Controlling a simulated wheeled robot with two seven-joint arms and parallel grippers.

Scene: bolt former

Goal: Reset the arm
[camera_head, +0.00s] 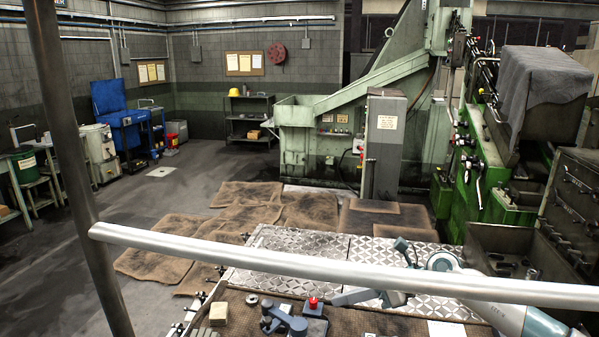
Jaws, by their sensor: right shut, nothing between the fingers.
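My right arm enters from the lower right in the head view, white and teal, and passes behind the handrail. My right gripper (345,298) appears as a grey tapered shape pointing left, just below the rail and above the brown-topped bench. It is shut and empty, with part of its wrist hidden by the rail. My left gripper is not in view.
A silver handrail (300,265) and dark post (75,170) cross close in front. The bench holds a red button (313,302), a blue-grey device (287,323) and a pale block (219,313).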

